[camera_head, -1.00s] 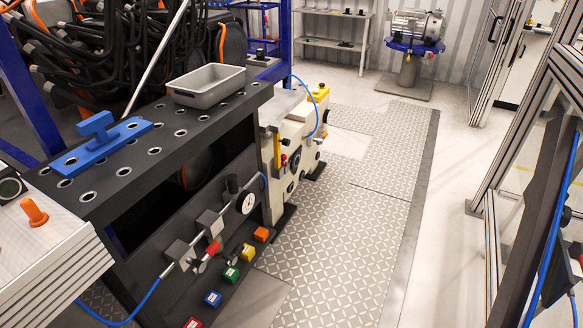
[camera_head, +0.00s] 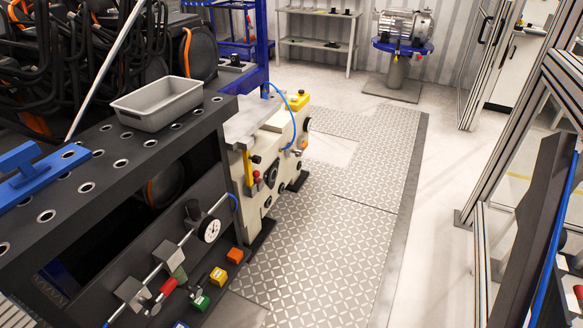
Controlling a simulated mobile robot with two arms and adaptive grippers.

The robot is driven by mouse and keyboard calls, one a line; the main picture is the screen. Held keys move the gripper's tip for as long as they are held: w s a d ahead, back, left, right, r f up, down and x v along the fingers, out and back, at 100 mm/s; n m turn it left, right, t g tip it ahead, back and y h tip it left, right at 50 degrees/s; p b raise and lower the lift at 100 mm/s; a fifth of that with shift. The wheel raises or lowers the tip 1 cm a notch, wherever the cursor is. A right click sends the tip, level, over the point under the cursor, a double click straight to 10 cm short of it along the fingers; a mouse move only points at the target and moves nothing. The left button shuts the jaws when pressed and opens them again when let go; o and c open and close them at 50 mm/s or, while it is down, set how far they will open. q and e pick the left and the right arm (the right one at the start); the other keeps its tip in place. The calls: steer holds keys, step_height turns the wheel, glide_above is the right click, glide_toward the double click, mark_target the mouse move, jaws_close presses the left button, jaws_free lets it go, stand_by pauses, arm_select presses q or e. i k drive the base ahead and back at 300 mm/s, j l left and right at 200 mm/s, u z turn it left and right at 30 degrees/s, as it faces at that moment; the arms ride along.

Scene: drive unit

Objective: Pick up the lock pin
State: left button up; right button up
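I cannot make out a lock pin for certain in the head view. A blue tool with a raised handle (camera_head: 30,173) lies on the dark perforated bench (camera_head: 112,148) at the left, cut by the picture's edge. A red-handled part (camera_head: 168,286) sits on the pipe along the bench front, but it is too small to identify. Neither of my grippers is in view.
A grey tray (camera_head: 158,103) stands on the bench. A cream machine (camera_head: 277,160) stands beyond it. A patterned metal floor plate (camera_head: 325,235) lies clear in the middle. A metal frame (camera_head: 530,130) stands at the right. A motor on a blue stand (camera_head: 402,45) is at the back.

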mark_target(256, 174)
steer(key=i+l+z, duration=0.35)
steer(key=i, duration=0.5)
steer(key=i+l+z, duration=0.1)
steer(key=i+z, duration=0.25)
steer(key=i, duration=0.5)
steer(key=i+u, duration=0.4)
steer(key=i+l+u, duration=0.2)
steer(key=u, duration=0.15)
steer(key=i+l+u, duration=0.6)
steer(key=u, duration=0.2)
